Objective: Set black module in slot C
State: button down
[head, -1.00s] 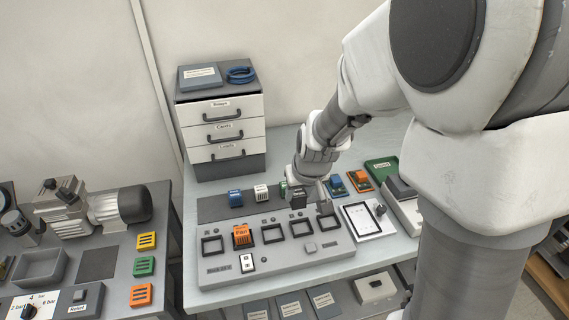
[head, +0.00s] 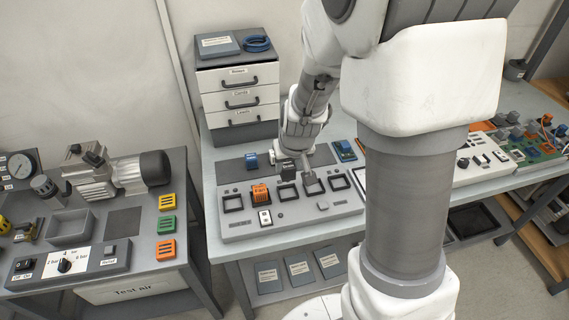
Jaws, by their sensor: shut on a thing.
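My gripper (head: 296,168) is shut on the black module (head: 287,169), whose dark top and pale lettering show at the left of the fingers. The module is held above the grey panel (head: 240,228), close to the third slot (head: 287,192) from the left. I cannot tell whether it touches the panel. The panel has a row of black-framed slots; their letters are too small to read. An orange module (head: 260,194) sits in the second slot. The first slot (head: 233,203), fourth slot (head: 313,187) and fifth slot (head: 340,182) look empty.
A blue module (head: 251,161) stands on the dark strip behind the panel. Another blue module (head: 344,150) lies to the right. A drawer cabinet (head: 238,97) stands behind. A side table (head: 105,250) with a compressor (head: 115,172) is at the left. My arm hides part of the bench.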

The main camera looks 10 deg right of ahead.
aim_at(290, 180)
jog(key=shift+f+b, duration=2.35)
jog(key=shift+f, duration=0.35)
jog(key=shift+f+b, duration=0.25)
jog(key=shift+b, duration=0.1)
jog(key=shift+f+b, duration=0.5)
jog(key=shift+b, duration=0.05)
jog(key=shift+f, duration=0.25)
grip_release()
jog(key=shift+r, duration=0.1)
